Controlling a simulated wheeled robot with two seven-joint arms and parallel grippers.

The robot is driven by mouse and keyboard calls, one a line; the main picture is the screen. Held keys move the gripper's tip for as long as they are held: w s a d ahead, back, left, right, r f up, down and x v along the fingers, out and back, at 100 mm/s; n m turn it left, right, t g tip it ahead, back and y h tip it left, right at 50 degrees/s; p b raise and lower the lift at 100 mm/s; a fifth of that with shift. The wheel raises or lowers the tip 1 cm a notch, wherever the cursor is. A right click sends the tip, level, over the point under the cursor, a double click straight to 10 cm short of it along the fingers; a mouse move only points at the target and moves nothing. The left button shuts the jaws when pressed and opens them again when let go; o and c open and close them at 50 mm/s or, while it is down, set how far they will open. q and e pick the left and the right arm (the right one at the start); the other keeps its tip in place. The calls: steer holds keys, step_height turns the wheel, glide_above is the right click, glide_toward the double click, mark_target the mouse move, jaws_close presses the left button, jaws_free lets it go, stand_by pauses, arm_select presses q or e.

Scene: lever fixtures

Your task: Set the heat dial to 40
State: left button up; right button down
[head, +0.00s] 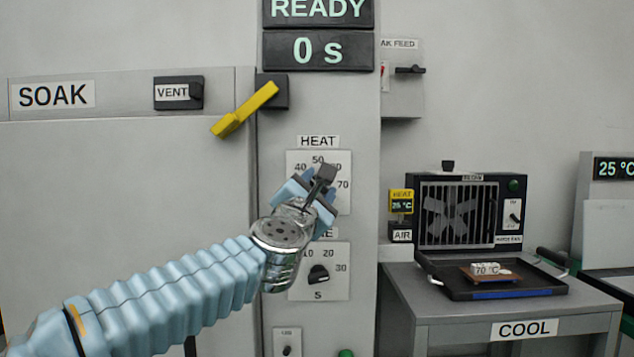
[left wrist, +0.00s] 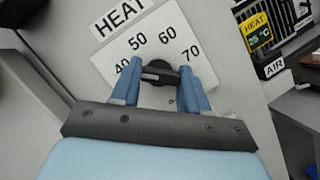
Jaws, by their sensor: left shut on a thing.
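The plate (left wrist: 112,58) also shows there, with 40 partly behind a finger. I cannot tell which number the knob points at. My right gripper is not in view.
A second dial (head: 318,274) is just below, partly behind my left arm. A yellow lever (head: 245,110) juts out at upper left, beside the SOAK panel (head: 130,200). The display (head: 318,50) reads READY, 0 s. A COOL table (head: 410,290) with a black fan unit stands right.

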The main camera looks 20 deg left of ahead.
arm_select(q)
steer(key=shift+m, duration=0.3)
steer(key=o, duration=1.1)
steer(key=shift+c, duration=0.2)
steer(key=b+v, duration=0.2)
steer(key=v, duration=1.1)
steer(key=shift+s, duration=0.4)
steer(key=shift+f, duration=0.1)
